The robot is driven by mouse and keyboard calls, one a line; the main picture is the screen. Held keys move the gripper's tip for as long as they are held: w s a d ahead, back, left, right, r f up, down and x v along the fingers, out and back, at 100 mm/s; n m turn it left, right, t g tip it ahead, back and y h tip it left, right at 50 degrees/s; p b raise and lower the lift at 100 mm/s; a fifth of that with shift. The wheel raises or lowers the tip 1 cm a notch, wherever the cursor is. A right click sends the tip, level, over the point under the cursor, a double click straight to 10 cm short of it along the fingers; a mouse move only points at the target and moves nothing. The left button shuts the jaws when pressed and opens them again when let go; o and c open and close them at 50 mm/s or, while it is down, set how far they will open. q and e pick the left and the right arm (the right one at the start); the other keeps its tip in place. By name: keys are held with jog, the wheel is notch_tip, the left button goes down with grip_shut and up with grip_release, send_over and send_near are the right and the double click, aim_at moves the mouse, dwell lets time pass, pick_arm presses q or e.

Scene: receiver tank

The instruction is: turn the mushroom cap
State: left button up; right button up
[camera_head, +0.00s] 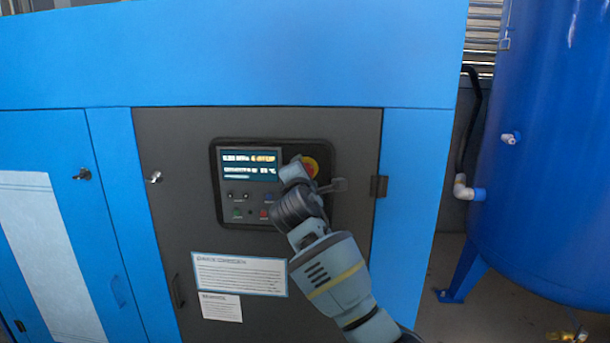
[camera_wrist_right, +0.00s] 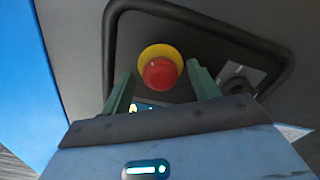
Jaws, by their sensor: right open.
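The mushroom cap (camera_wrist_right: 160,73) is a round red button with a yellow ring around its base. It sits on the dark control panel and shows fully in the right wrist view. In the head view the cap (camera_head: 309,167) is at the panel's upper right, partly hidden by my right gripper (camera_head: 304,172). In the right wrist view my right gripper (camera_wrist_right: 162,86) is open, its two green fingers apart on either side below the cap. Whether they touch the cap I cannot tell. My left gripper is not in view.
The panel's screen (camera_head: 251,165) and small buttons are left of the cap. The panel is in a grey door (camera_head: 170,130) of a blue cabinet (camera_head: 290,50). Paper labels (camera_head: 240,274) are below. A blue tank (camera_head: 550,150) stands at the right.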

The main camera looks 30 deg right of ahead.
jog(key=v, duration=0.7)
jog(key=shift+s+a, duration=0.2)
jog(key=shift+s, duration=0.15)
dwell(0.4)
jog(key=s+a+f+m+g+y, duration=0.1)
jog(key=s+a+f+m+y, duration=0.2)
jog(key=f, duration=0.9)
jog(key=s+f+g+y, duration=0.15)
jog(key=s+f, duration=0.35)
jog(key=f, duration=0.6)
jog(key=s+a+f+m+y, duration=0.2)
jog(key=s+f+y, duration=0.15)
jog(key=f, duration=0.85)
jog(key=s+a+f+m+g+y, duration=0.1)
jog(key=s+f+m, duration=0.4)
jog(key=s, duration=0.9)
jog(key=s+a+f+m+g+y, duration=0.1)
jog(key=s+f+m, duration=0.4)
jog(key=s+f, duration=0.5)
jog(key=s+g+y, duration=0.1)
jog(key=s, duration=0.4)
jog(key=shift+a+f, duration=0.3)
jog(key=shift+f, duration=0.05)
